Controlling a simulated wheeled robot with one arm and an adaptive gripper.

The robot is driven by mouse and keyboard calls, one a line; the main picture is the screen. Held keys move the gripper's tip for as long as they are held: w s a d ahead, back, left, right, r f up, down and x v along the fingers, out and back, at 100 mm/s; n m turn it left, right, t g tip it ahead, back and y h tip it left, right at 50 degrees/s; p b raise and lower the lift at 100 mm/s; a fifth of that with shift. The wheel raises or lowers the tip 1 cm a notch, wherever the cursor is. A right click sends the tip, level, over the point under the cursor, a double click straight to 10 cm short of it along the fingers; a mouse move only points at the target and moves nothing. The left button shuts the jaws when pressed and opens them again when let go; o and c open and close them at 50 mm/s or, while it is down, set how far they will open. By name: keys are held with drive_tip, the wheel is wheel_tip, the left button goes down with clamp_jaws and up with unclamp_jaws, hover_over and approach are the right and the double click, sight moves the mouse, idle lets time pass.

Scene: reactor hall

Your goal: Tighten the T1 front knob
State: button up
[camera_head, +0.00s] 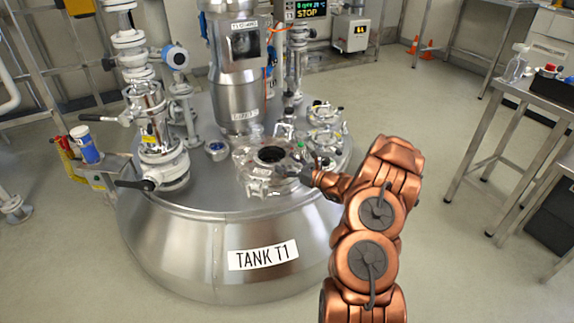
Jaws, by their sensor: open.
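The steel tank T1 (200,262) stands left of centre, with a "TANK T1" label on its front wall. On its top is a round metal flange (250,187) with a dark round opening in the middle and small fittings around its rim. My gripper (292,172) is open at the right front part of this flange, reached from the right by my copper-coloured arm. Its fingers are small and dark here. I cannot make out which fitting is the front knob; the gripper may cover it. Whether the fingers touch anything is unclear.
A valve with a black lever (135,184) stands on the tank's left side. A tall steel column (236,80) rises behind the flange. A small green-topped part (300,145) is close behind my gripper. A steel table (545,95) stands at right, with free floor between it and the tank.

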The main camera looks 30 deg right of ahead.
drive_tip(key=c, duration=1.2)
